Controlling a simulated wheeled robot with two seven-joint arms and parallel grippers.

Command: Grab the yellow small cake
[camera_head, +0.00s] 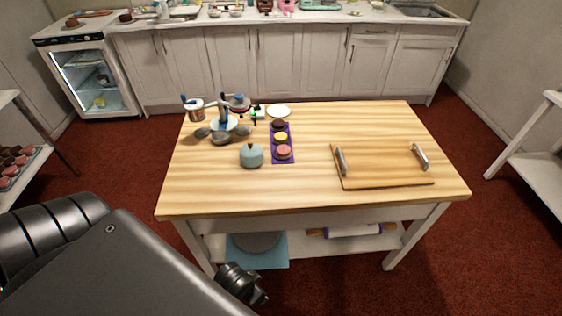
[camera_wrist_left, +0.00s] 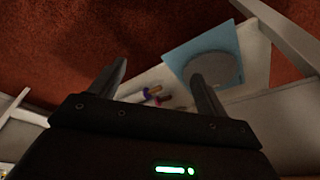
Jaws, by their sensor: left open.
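The yellow small cake (camera_head: 281,137) sits in the middle of a narrow purple mat (camera_head: 272,152) on the wooden table. In the head view my left arm fills the lower left, below and in front of the table, well away from the cakes. My right gripper is not in view.
A blue-grey domed lid (camera_head: 251,155) stands left of the mat, with a stand of utensils (camera_head: 223,124) behind it. A wooden tray with metal handles (camera_head: 382,168) lies at right. The table front (camera_head: 260,192) is clear.

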